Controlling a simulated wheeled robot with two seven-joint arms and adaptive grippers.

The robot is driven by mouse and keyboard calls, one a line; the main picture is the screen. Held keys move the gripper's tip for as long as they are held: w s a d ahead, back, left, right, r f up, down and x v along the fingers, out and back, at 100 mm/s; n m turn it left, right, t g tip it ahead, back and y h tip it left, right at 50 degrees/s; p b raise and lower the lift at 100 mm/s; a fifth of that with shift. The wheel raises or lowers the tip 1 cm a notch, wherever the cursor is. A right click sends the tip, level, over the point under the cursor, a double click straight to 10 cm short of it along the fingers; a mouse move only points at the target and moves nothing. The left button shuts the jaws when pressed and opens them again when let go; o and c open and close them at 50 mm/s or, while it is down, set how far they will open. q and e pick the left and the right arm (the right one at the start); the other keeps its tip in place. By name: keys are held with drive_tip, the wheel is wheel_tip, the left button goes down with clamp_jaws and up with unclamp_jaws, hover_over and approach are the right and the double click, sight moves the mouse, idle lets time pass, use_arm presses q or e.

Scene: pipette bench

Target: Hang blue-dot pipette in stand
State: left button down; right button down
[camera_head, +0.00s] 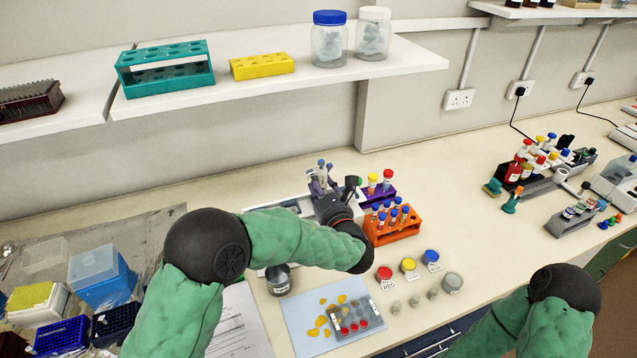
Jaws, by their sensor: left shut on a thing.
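My left arm reaches from the lower left to the middle of the bench. Its gripper (345,195) is dark, small and partly hidden by my own wrist, and it is shut on what looks like a pipette. I cannot make out a blue dot on it.
An orange rack (393,236) of blue-capped tubes stands close right of the gripper, with a purple rack (378,195) behind it. Red, yellow and blue lidded jars (409,266) and a blue mat (300,318) lie in front. A shelf (200,97) overhangs the back.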

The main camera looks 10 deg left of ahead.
use_arm(q)
drive_tip(key=shift+f, duration=0.1)
drive_tip(key=c, duration=0.6)
unclamp_jaws()
drive_tip(key=v, duration=1.2)
drive_tip(key=shift+f, duration=0.1)
